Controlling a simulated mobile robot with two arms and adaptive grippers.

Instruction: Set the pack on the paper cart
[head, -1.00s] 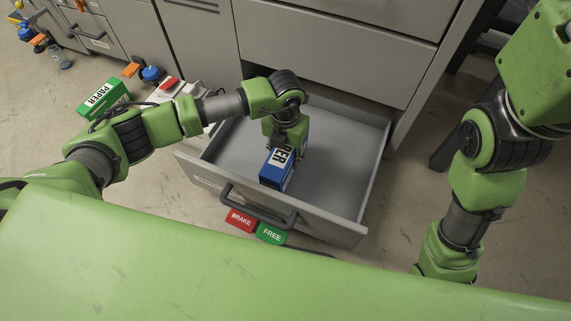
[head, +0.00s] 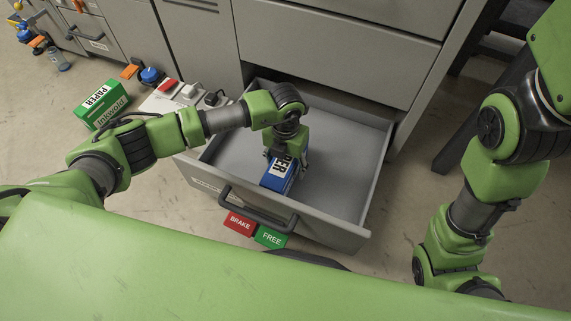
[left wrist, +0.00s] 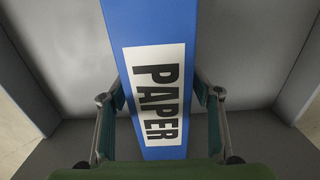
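A blue pack (head: 277,181) with a white PAPER label is in the open grey drawer (head: 338,190). My left gripper (head: 285,158) reaches down over the pack from above. In the left wrist view the blue pack (left wrist: 150,30) lies between the two fingers, which press against its sides. Whether the pack rests on the drawer floor or hangs just above it is hard to tell. My right arm comes down at the right of the head view, and its gripper is hidden. I cannot make out a paper cart.
A red BRAKE plate (head: 239,223) and a green FREE plate (head: 271,237) are in front of the drawer. A green PAPER pack (head: 103,104) lies on the floor at left. A light box with a red button (head: 168,85) stands beside the drawer. Grey cabinets (head: 330,50) line the back.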

